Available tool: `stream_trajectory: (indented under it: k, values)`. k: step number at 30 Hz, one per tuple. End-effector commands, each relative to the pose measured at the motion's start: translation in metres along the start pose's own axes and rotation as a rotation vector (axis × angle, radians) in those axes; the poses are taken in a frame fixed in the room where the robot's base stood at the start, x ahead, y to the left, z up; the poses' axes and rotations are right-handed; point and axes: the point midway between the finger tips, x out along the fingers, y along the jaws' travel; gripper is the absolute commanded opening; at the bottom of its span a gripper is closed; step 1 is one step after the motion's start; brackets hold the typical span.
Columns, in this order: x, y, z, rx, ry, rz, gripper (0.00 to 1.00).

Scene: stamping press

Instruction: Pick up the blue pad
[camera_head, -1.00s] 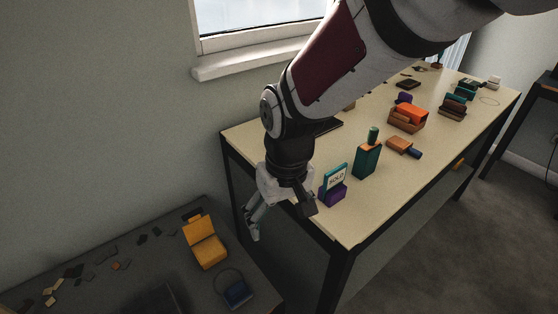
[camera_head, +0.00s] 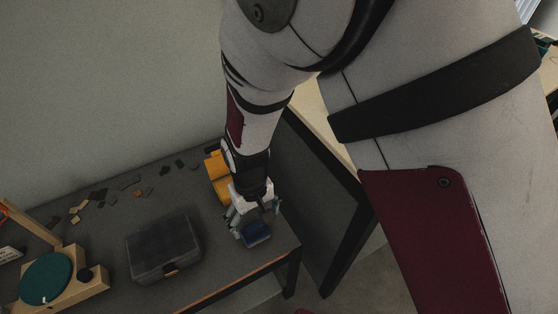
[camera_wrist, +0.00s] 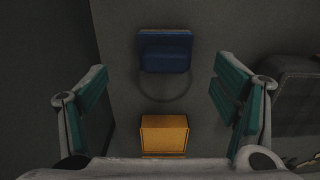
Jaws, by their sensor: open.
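The blue pad (camera_wrist: 165,50) lies on the dark grey table, ahead of my gripper in the wrist view. In the head view the blue pad (camera_head: 257,234) shows at the table's right end, just below my gripper and partly covered by it. My gripper (camera_head: 250,218) is open and empty, pointing down. In the wrist view its two green-padded fingers (camera_wrist: 163,90) stand wide apart, with the pad lying between their lines but farther off. A thin dark ring lies on the table beside the pad.
A yellow-orange box (camera_head: 217,177) stands close behind my gripper; it also shows in the wrist view (camera_wrist: 164,134). A dark case (camera_head: 163,246) lies to the left. A wooden device with a green disc (camera_head: 46,278) stands farther left.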

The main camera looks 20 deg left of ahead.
Motion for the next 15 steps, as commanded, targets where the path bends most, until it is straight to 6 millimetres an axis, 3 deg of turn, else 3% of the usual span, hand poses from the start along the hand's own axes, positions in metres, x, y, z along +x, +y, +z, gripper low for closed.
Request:
stream_trajectory:
  k: [8,15]
  values:
    - [0.016,-0.002,-0.001,0.0,0.0,0.0,0.82]
    - [0.05,-0.006,-0.002,0.0,-0.001,0.0,0.82]
